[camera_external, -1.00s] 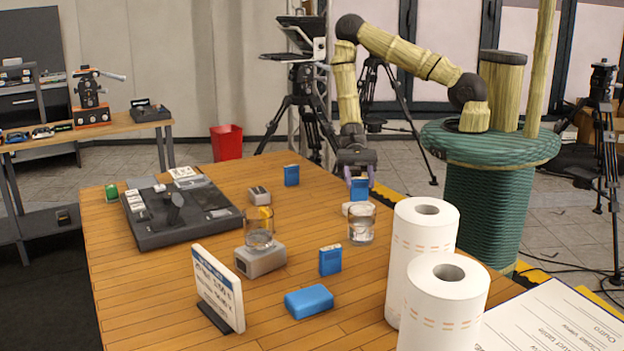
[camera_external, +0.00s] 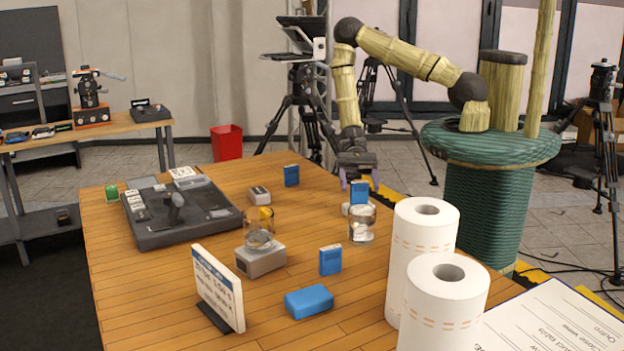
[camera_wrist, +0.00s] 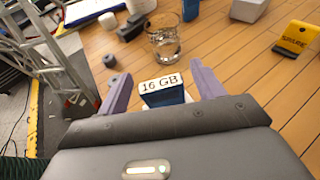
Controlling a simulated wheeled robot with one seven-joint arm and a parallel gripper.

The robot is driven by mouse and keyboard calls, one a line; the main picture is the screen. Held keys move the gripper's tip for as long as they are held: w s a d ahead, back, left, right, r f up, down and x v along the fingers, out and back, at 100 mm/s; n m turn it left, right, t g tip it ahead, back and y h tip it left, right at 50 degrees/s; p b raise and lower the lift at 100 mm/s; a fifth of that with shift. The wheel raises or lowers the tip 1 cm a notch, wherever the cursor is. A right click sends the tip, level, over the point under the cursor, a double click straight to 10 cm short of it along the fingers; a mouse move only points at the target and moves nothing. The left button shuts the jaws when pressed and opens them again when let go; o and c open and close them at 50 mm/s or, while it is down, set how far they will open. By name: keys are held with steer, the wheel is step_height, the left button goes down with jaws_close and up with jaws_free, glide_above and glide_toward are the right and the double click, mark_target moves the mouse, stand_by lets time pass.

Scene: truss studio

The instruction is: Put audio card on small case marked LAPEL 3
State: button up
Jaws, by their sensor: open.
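My gripper (camera_wrist: 168,92) is open, with its purple fingers on either side of a blue card with a white label reading "16 GB" (camera_wrist: 163,86). The gripper (camera_external: 358,186) and this card (camera_external: 360,193) also show at the table's right edge. Part of the card is hidden behind my gripper in the wrist view. Other upright blue cards stand at the back (camera_external: 291,176) and front middle (camera_external: 330,260). Small grey cases sit at the back (camera_external: 259,195) and under a glass (camera_external: 262,262). I cannot read LAPEL 3 on any case.
A drinking glass (camera_external: 362,225) stands just in front of the gripper. Paper rolls (camera_external: 422,232) stand at the front right. A blue box (camera_external: 309,301), a sign (camera_external: 218,288) and a dark console (camera_external: 182,225) occupy the table. Bare wood lies in its middle.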

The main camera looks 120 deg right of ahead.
steer(key=shift+s+d+r, duration=0.1)
steer(key=shift+d, duration=0.25)
steer(key=b+v, duration=0.3)
steer(key=v, duration=0.8)
steer(key=shift+s+r, duration=0.1)
steer(key=shift+r, duration=0.05)
steer(key=a+r+n+g+h, duration=0.2)
steer(key=a+r+n+h, duration=0.3)
steer(key=n, duration=0.7)
steer(key=a+r+n+g+h, duration=0.2)
steer(key=a+r+n+h, duration=0.3)
steer(key=a+n, duration=0.5)
steer(key=shift+w+r+n+h, duration=0.35)
steer(key=shift+n+h, duration=0.55)
steer(key=shift+h, duration=0.2)
